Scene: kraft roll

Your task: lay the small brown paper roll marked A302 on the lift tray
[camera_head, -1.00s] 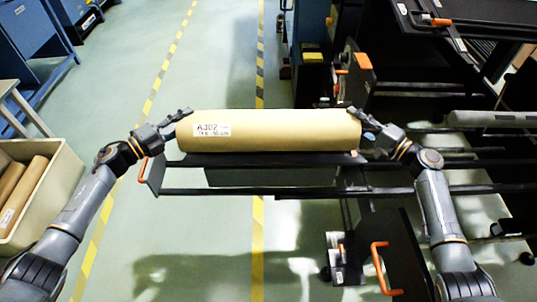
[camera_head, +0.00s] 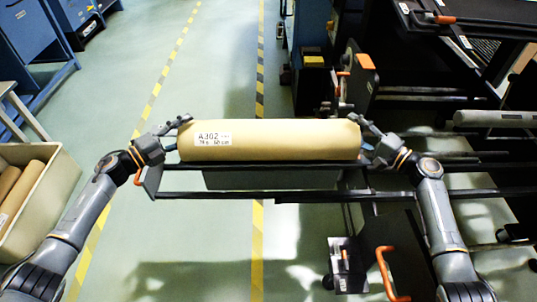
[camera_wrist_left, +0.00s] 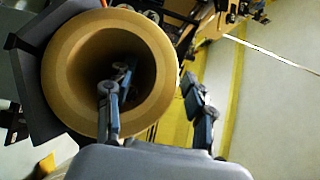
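The brown paper roll (camera_head: 275,142) marked A302 lies level across the middle of the head view, label at its left end. It is directly over the dark rails and grey panel (camera_head: 270,181) of what looks like the lift tray; contact underneath is hidden. My left gripper (camera_head: 181,132) is at the roll's left end. In the left wrist view, one finger is inside the hollow core of the roll (camera_wrist_left: 58,65) and the other is outside its rim, spread with gaps visible. My right gripper (camera_head: 361,135) is at the right end; its fingers are partly hidden by the roll.
A cream bin (camera_head: 60,195) with more brown rolls stands at the left. Dark machinery with an orange handle (camera_head: 383,268) is at the right. A long grey roll or bar (camera_head: 495,118) lies further right. Green floor is clear at the front left.

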